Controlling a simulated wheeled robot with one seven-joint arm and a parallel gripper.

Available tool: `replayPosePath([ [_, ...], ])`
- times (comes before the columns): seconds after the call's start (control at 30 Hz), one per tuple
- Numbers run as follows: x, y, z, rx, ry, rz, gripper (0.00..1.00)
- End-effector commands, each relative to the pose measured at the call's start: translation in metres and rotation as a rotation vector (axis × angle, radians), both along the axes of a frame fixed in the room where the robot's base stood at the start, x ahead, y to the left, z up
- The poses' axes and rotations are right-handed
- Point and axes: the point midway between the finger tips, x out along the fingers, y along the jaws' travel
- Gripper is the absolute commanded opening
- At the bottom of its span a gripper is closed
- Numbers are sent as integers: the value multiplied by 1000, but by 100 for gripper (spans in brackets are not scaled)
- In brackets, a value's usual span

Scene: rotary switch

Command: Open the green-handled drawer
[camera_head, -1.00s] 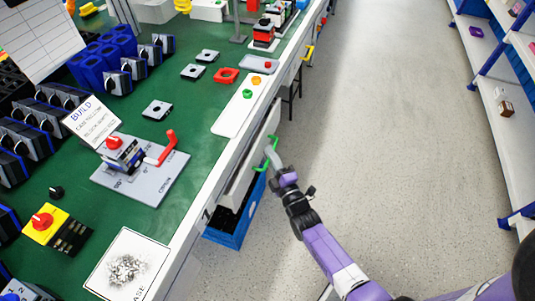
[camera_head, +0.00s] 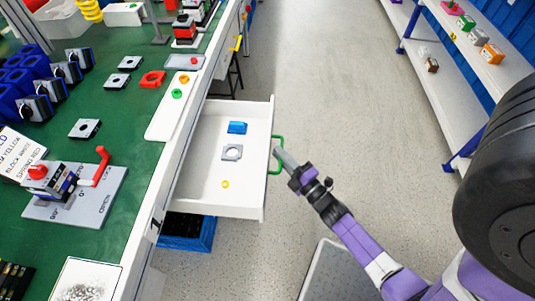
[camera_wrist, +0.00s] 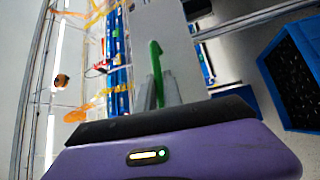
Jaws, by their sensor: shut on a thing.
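The white drawer (camera_head: 205,190) under the green-topped workbench is pulled well out in the head view. Its green handle (camera_head: 277,155) is on the front panel, facing the aisle. My gripper (camera_head: 281,153) is at this handle and shut on it. In the wrist view the handle (camera_wrist: 155,62) stands between my gripper's fingers (camera_wrist: 158,95).
The green workbench (camera_head: 105,150) carries a switch with a red lever (camera_head: 100,165) and several blue-black parts. A blue crate (camera_head: 190,232) sits below the drawer. White shelves (camera_head: 440,80) stand at right. The aisle floor (camera_head: 320,90) between is clear.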

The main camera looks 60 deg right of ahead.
Motion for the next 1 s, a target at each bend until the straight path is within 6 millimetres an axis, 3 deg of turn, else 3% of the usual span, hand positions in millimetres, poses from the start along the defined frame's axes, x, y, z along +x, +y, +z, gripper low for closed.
replayPosePath([
  [0.53,-10,-3,-1,1,2,-1,0],
  [0.57,-10,-3,-1,1,2,-1,15],
  [0.6,-10,-3,-1,1,2,-1,20],
  [1.0,-16,0,-2,0,2,-1,20],
])
